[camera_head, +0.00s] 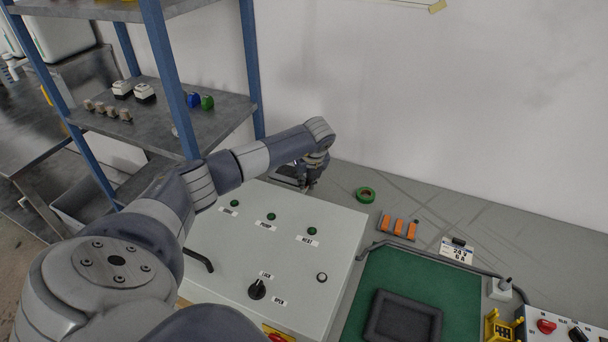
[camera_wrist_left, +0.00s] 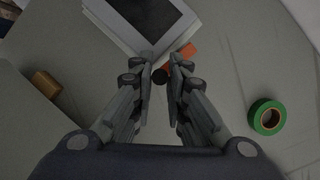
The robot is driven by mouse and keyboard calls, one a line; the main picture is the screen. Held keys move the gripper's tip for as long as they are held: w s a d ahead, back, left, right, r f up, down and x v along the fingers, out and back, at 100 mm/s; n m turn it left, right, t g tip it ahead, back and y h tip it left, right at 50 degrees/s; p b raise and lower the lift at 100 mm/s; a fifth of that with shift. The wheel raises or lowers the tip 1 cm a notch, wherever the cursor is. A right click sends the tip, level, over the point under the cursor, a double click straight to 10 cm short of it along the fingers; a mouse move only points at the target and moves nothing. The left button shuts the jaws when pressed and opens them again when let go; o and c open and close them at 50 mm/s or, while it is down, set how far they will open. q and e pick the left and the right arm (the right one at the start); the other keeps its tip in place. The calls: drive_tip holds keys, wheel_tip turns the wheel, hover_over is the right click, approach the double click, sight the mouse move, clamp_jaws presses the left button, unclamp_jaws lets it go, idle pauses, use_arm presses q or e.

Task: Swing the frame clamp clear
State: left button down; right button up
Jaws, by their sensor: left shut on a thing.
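In the left wrist view a light grey frame (camera_wrist_left: 128,32) surrounds a dark panel (camera_wrist_left: 151,14). An orange piece, seemingly the frame clamp (camera_wrist_left: 187,52), lies at its near corner, with a dark round knob (camera_wrist_left: 160,77) beside it. My left gripper (camera_wrist_left: 162,70) is shut on the clamp at this knob; the fingers hide part of it. In the head view my left gripper (camera_head: 308,180) reaches down behind the control box, beside the frame (camera_head: 285,172). The clamp cannot be made out there. My right gripper is not in view.
The control box (camera_head: 210,262) with buttons and a dial stands in front of the gripper. A green tape roll (camera_head: 358,194) and orange blocks (camera_head: 398,226) lie to the right. A blue-posted shelf (camera_head: 165,75) rises at left. A green mat (camera_head: 455,300) bears a black frame (camera_head: 378,335).

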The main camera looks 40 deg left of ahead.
use_arm(q)
drive_tip(key=shift+d+n, duration=0.15)
drive_tip(key=shift+n, duration=0.15)
drive_tip(key=c, duration=1.6)
unclamp_jaws()
drive_tip(key=shift+o, duration=0.2)
drive_tip(key=v, duration=1.2)
drive_tip(key=shift+w, duration=0.1)
